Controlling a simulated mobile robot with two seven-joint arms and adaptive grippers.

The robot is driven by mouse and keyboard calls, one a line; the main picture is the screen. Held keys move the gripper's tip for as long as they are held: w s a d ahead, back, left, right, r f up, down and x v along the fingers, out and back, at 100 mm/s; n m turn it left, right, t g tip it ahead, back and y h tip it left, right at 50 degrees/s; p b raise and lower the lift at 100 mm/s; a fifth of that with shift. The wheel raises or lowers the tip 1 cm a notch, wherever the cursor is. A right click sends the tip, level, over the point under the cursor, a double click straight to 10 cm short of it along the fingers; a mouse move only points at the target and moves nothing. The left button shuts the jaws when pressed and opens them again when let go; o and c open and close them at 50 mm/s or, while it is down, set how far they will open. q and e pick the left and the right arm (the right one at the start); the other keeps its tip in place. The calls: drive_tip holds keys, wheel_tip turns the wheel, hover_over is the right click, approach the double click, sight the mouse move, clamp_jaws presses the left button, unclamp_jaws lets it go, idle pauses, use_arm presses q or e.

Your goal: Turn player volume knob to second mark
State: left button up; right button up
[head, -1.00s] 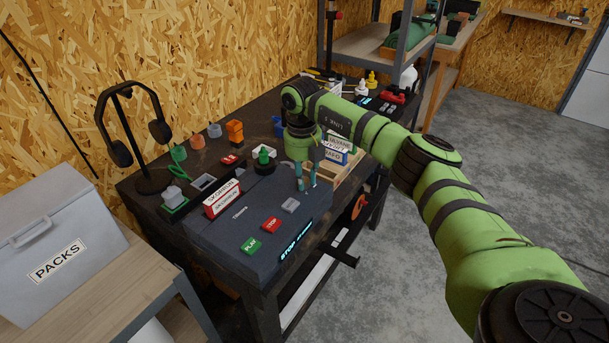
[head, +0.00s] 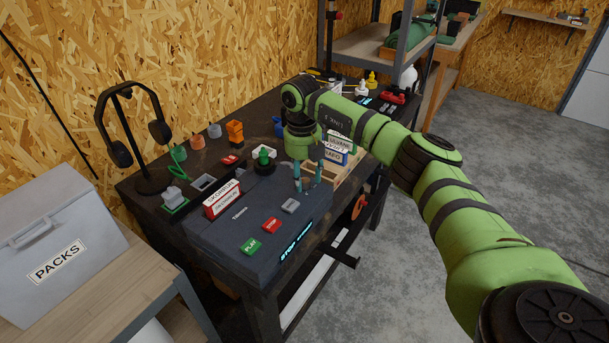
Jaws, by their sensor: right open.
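The player (head: 215,232) is a dark blue-grey box on the near end of the bench. Its top bears a green PLAY button (head: 251,246), a red STOP button (head: 271,225), a grey button (head: 291,205) and a lit display strip (head: 296,240). A green knob (head: 264,154) on a dark round base stands at its rear; its marks are too small to read. My right gripper (head: 305,187) points down over the player's right rear part, open with teal fingers apart. It is right of the green knob, and nothing shows between its fingers. My left gripper is out of view.
A red and white cassette-like box (head: 222,200) stands upright at the player's left rear. A headphone stand (head: 150,184) is farther left. A wooden crate (head: 351,166) with boxes is close behind my right gripper. Several small coloured parts lie along the back.

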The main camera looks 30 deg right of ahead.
sight(303, 179)
wheel_tip(303, 179, up, 12)
drive_tip(key=shift+w+a+f, duration=0.15)
drive_tip(key=shift+f, duration=0.1)
idle(0.6)
